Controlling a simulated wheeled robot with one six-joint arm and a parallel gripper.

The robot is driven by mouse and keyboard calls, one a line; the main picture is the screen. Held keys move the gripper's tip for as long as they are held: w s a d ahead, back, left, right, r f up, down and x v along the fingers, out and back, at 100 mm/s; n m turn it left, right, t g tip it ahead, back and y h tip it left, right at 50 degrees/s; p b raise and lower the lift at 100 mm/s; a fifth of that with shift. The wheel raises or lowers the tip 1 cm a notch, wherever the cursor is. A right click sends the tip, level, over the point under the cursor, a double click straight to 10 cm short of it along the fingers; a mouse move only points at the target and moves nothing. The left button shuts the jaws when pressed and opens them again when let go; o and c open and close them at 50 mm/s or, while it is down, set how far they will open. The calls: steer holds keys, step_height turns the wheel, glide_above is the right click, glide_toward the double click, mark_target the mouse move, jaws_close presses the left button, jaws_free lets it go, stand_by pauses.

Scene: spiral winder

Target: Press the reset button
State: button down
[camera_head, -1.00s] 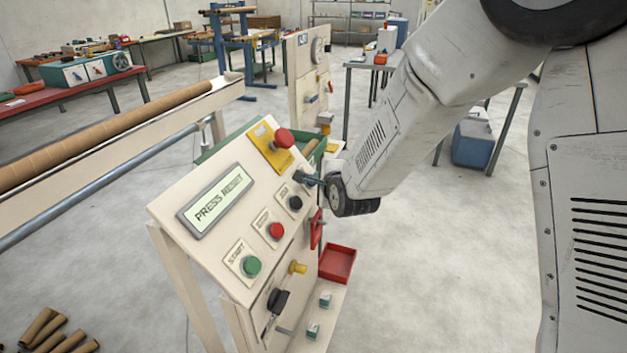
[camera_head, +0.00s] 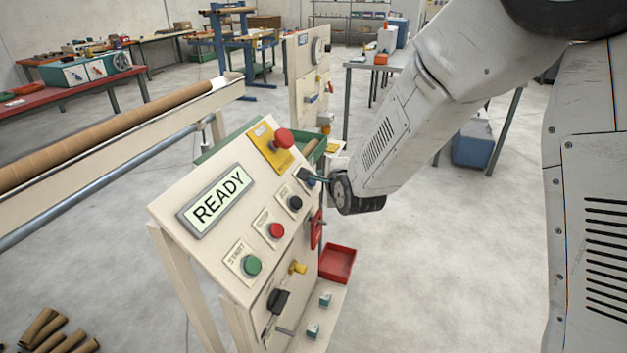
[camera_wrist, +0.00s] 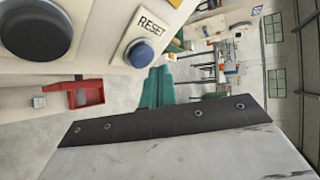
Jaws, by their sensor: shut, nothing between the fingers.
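The reset button (camera_wrist: 140,52) is a round blue cap on a grey collar, beside a RESET label in the wrist view. In the head view the blue button (camera_head: 310,182) shows at the panel's right edge, partly covered by my gripper. The control panel (camera_head: 165,206) is cream, and its display (camera_head: 217,202) reads READY. My gripper (camera_head: 314,178) has teal fingers, shut and empty. In the wrist view the fingers (camera_wrist: 160,72) end just right of the blue cap, and a small gap seems to show between them.
A red emergency knob (camera_head: 284,138) stands out above the reset button. Black (camera_head: 295,203), red (camera_head: 277,230) and green (camera_head: 252,265) buttons run down the panel. A red tray (camera_head: 337,263) sits low on the right.

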steer(key=shift+d+r, duration=0.1)
steer(key=shift+s+d+r, duration=0.4)
steer(key=shift+d+r, duration=0.35)
steer(key=shift+d, duration=0.1)
steer(key=shift+s+d+r, duration=0.35)
steer(key=shift+d+r, duration=0.4)
steer(key=shift+d, duration=0.1)
steer(key=s+d+f+n+g+h, duration=0.1)
steer(key=s+d+f+n+g, duration=0.25)
steer(key=s+n, duration=0.2)
steer(key=s+d+f+n+g+h, duration=0.1)
steer(key=s+d+f+n+g, duration=0.1)
steer(key=s+n+g, duration=0.4)
steer(key=s+d+r+n, duration=0.1)
steer(key=s+d+r, duration=0.3)
steer(key=s, duration=0.5)
steer(key=s+d+r+n+g+h, duration=0.1)
steer(key=s+d+r+n, duration=0.1)
steer(key=s+d+r, duration=0.3)
steer(key=s+d+r+n+g+h, duration=0.1)
steer(key=s+d+r, duration=0.3)
steer(key=s, duration=0.9)
steer(key=shift+d+r+n, duration=0.15)
steer(key=shift+r+n, duration=0.5)
steer(key=shift+r, duration=0.25)
steer(key=shift+s, duration=0.1)
